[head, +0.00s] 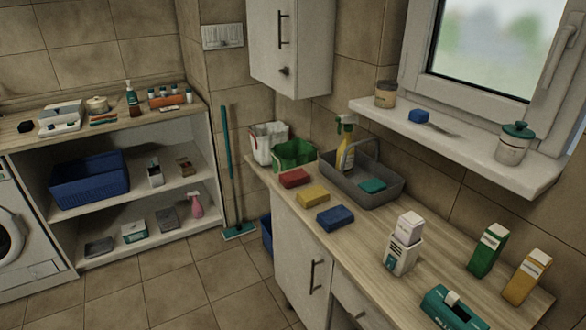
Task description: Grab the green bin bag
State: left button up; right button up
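A green open-topped, bag-like thing (293,155) stands at the far left end of the wooden counter, in the corner by the wall. It is the thing that best fits the green bin bag; I cannot tell what is inside it. A white bag-like container (268,142) stands right beside it on the left. Neither of my grippers shows in the head view.
A grey caddy (362,179) with a spray bottle (345,145) stands just right of the green thing. Red (294,178), yellow (312,196) and blue (335,217) sponges lie in front. The wall cabinet (290,45) hangs above. A teal box (455,308) lies at the near end.

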aim_at(295, 153)
jog(key=i+j+u, duration=0.1)
jog(key=i+j, duration=0.2)
jog(key=i, duration=0.2)
jog(key=i+j+u, duration=0.1)
jog(key=i+j, duration=0.15)
jog(key=i, duration=0.3)
jog(key=i+j+u, duration=0.1)
jog(key=i, duration=0.4)
jog(key=i+j, duration=0.25)
jog(key=i, duration=0.3)
jog(key=i+j+u, duration=0.15)
jog(key=i, duration=0.4)
